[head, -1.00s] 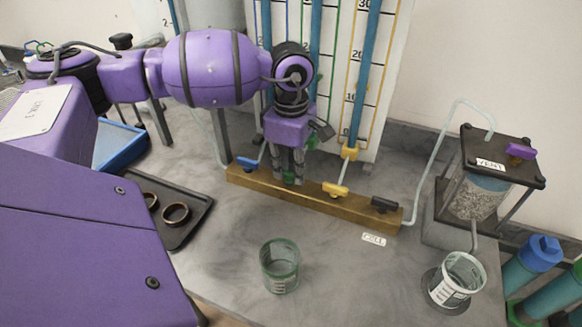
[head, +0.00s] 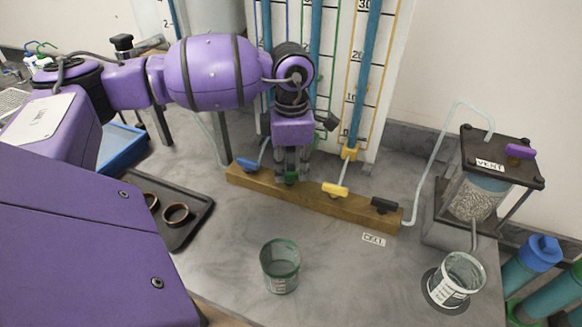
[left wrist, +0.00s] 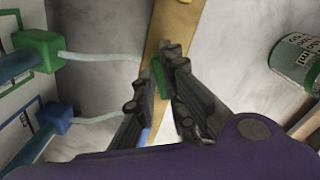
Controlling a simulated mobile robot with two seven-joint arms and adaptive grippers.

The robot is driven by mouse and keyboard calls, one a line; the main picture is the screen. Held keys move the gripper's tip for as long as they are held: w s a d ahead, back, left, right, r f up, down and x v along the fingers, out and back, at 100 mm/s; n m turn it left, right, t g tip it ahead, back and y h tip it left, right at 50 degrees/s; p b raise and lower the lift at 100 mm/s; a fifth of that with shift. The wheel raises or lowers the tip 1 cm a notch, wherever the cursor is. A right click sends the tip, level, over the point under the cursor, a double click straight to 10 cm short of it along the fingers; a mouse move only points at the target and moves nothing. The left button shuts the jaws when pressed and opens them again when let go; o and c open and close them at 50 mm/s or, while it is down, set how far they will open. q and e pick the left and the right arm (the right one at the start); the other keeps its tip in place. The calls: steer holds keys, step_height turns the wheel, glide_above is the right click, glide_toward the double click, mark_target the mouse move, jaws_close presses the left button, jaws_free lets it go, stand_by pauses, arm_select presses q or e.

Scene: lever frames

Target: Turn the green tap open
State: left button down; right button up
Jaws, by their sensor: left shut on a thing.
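The green tap (head: 291,179) sits on the wooden bar, between the blue tap (head: 248,164) and the yellow tap (head: 335,189). My left gripper (head: 291,176) points down over it and is shut on its handle. In the left wrist view the green handle (left wrist: 161,77) shows between the two dark fingers (left wrist: 158,70), lying roughly along the bar. The fingers hide part of the handle. My right gripper is in neither view.
The wooden bar (head: 365,208) also carries a black tap (head: 385,205). A green-tinted beaker (head: 280,268) stands in front. A dark tray (head: 193,222) with rings lies left; a vented vessel (head: 470,200) and a cup (head: 455,280) are right.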

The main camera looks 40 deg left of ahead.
arm_select(q)
steer(key=n, duration=0.6)
steer(key=shift+w+a+r+p, duration=0.1)
steer(key=shift+a+p, duration=0.05)
steer(key=shift+p, duration=0.2)
steer(key=n, duration=0.4)
steer(key=shift+p, duration=0.4)
steer(key=shift+a+n, duration=0.1)
steer(key=shift+n, duration=1.1)
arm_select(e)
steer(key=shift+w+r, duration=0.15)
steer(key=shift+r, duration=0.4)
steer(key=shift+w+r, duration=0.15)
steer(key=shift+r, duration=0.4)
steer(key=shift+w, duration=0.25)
arm_select(q)
steer(key=c, duration=1.8)
jaws_free()
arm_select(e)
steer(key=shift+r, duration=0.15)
